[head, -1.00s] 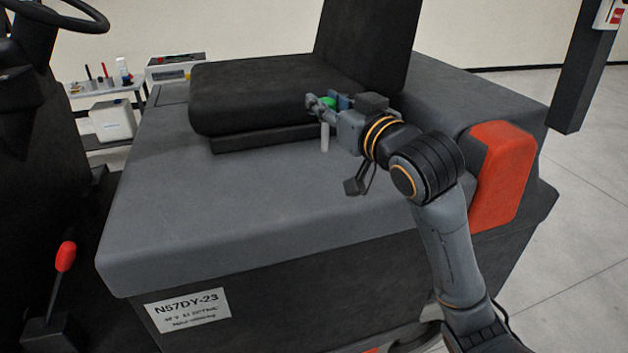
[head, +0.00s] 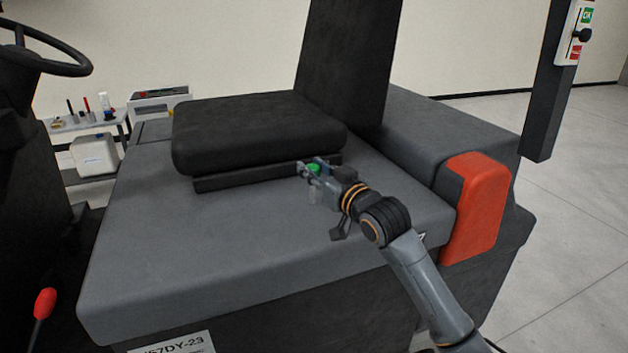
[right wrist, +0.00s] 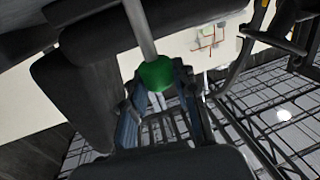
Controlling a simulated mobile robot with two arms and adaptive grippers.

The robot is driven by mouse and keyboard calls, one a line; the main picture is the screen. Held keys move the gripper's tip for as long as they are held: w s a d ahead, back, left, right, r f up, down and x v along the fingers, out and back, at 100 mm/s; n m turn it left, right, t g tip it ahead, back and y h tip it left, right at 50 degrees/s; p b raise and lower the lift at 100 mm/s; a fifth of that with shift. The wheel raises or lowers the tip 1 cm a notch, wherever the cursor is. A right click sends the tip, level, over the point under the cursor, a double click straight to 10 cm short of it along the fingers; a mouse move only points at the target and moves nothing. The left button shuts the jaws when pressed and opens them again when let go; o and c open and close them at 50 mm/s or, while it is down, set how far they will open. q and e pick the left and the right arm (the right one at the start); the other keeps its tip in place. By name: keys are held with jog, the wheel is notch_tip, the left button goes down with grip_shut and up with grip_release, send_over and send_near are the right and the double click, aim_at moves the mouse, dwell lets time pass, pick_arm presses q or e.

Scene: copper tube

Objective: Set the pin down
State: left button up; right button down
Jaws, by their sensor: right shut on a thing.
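The pin has a green head (head: 314,168) and a pale grey shaft that points down below the gripper in the head view. My right gripper (head: 311,171) is shut on the pin at its green head. It is low over the grey deck (head: 200,245), by the front right corner of the black seat. I cannot tell whether the shaft's tip touches the deck. In the right wrist view the green head (right wrist: 156,74) sits between the fingers, and the shaft runs to the top edge. My left gripper is not in view.
The seat cushion (head: 260,130) and backrest (head: 350,65) stand behind the gripper. A red-orange block (head: 480,205) is at the deck's right end. The deck in front of the seat is bare. A steering wheel (head: 45,48) and a red-knobbed lever (head: 44,303) are at the left.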

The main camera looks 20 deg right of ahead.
aim_at(314, 204)
jog(key=shift+w+d+f, duration=0.1)
jog(key=shift+w+f, duration=0.15)
jog(key=shift+f, duration=0.05)
jog(key=shift+f+p, duration=0.65)
jog(key=shift+f, duration=0.95)
jog(key=shift+f, duration=0.1)
jog(key=c, duration=1.5)
grip_release()
jog(key=shift+f, duration=0.15)
jog(key=o, duration=0.5)
jog(key=shift+c, duration=0.2)
jog(key=shift+r, duration=0.2)
